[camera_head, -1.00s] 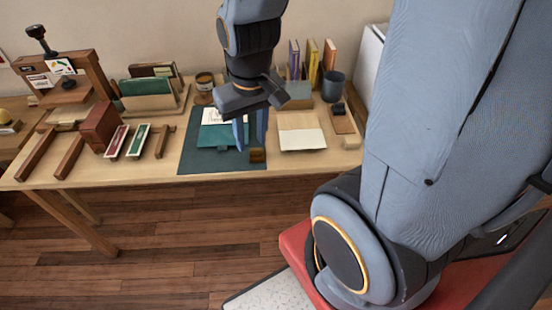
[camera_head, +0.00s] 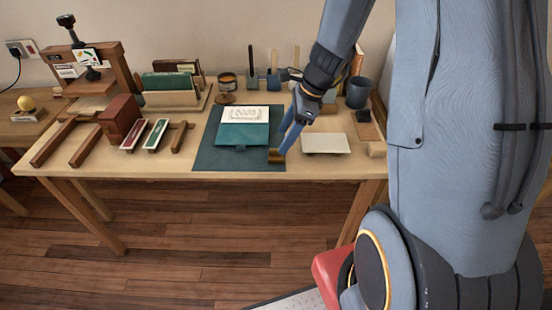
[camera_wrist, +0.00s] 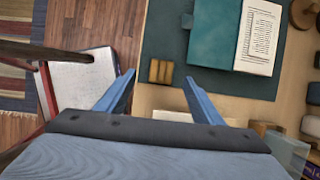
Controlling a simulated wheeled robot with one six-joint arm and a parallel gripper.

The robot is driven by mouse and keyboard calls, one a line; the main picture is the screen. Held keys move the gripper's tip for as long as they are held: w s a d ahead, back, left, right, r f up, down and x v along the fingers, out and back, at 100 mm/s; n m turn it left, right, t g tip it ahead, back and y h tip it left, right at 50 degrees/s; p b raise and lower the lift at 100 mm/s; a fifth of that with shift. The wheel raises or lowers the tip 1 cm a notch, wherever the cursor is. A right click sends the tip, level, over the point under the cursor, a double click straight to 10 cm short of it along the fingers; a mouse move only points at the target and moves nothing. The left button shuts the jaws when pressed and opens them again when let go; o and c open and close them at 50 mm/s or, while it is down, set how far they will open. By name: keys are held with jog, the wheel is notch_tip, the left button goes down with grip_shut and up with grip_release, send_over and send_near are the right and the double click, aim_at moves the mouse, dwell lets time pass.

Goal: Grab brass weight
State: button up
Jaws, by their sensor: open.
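The brass weight (camera_head: 274,157) is a small gold-brown block at the front right corner of the dark teal mat (camera_head: 208,155). In the wrist view the brass weight (camera_wrist: 161,71) lies near the mat's edge, in line with the gap between my fingers. My gripper (camera_head: 286,143) is open, its blue fingers angled down and left over the weight. In the wrist view my gripper (camera_wrist: 159,77) shows a finger to each side of the weight.
A teal book (camera_head: 243,137) with a printed page lies on the mat beside the weight. A pale pad (camera_head: 325,143) lies to the right. A dark cup (camera_head: 358,92) and small upright tools stand behind. Red and green trays (camera_head: 157,134) and a wooden press (camera_head: 105,68) are to the left.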

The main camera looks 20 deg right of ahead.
aim_at(277, 149)
jog(key=shift+w+p+x, duration=0.2)
jog(key=shift+p+x, duration=0.2)
jog(key=shift+x, duration=3.35)
jog(key=shift+d, duration=0.1)
jog(key=c, duration=1.5)
